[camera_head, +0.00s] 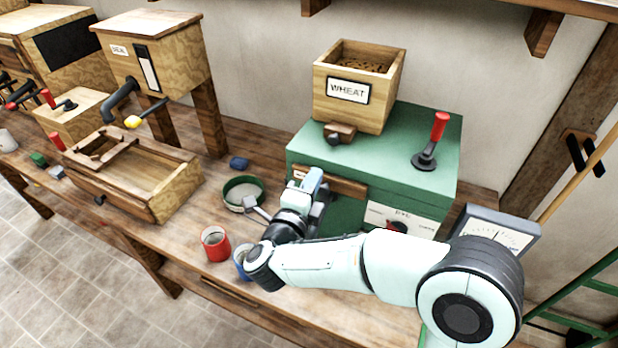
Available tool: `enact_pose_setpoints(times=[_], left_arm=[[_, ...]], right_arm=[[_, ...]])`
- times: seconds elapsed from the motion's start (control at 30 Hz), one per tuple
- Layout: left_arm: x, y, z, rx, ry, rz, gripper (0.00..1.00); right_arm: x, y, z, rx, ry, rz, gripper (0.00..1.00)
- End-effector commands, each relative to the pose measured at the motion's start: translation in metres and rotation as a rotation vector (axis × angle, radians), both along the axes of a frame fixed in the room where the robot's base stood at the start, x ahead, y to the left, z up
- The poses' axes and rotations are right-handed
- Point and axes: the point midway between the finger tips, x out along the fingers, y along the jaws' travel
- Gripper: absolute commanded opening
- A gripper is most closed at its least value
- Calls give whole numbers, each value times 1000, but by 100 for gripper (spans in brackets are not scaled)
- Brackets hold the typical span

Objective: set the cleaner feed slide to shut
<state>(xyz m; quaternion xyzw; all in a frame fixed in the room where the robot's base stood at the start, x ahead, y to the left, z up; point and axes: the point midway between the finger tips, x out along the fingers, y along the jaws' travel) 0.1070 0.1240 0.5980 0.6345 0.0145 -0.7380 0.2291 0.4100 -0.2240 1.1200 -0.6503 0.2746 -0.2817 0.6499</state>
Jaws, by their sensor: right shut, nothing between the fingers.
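The green machine (307,148) stands on the bench with a wooden hopper (387,98) labelled WHEAT on top. A brown wooden block with a dark knob (340,133) sits at the hopper's foot. A wooden strip (347,187) with a small, partly covered label runs along the upper front of the machine. I cannot tell which of these parts is the cleaner feed slide, or its setting. My right gripper (316,186) is shut and empty, in front of the strip's left part and hiding some of it. I cannot tell whether it touches. My left gripper is not in view.
A red-handled crank (437,140) stands on the machine's top. A dial scale (497,238) is at right. A red cup (215,244), a blue cup (241,262) and a green round pan (243,185) stand near my right arm. A wooden tray (177,189) lies further left.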

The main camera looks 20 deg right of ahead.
Motion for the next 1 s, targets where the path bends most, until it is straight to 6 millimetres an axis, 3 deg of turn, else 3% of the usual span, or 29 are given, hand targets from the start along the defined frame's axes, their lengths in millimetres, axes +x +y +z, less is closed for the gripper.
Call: enact_pose_setpoints(times=[0.2, 0.43, 1.0], left_arm=[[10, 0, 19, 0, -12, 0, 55], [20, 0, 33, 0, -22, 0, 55], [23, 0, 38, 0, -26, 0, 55]], right_arm=[[35, -37, 4, -3, 1, -5, 0], [61, -64, 4, -3, 2, -2, 0], [72, -76, 1, -2, 2, 0, 0]])
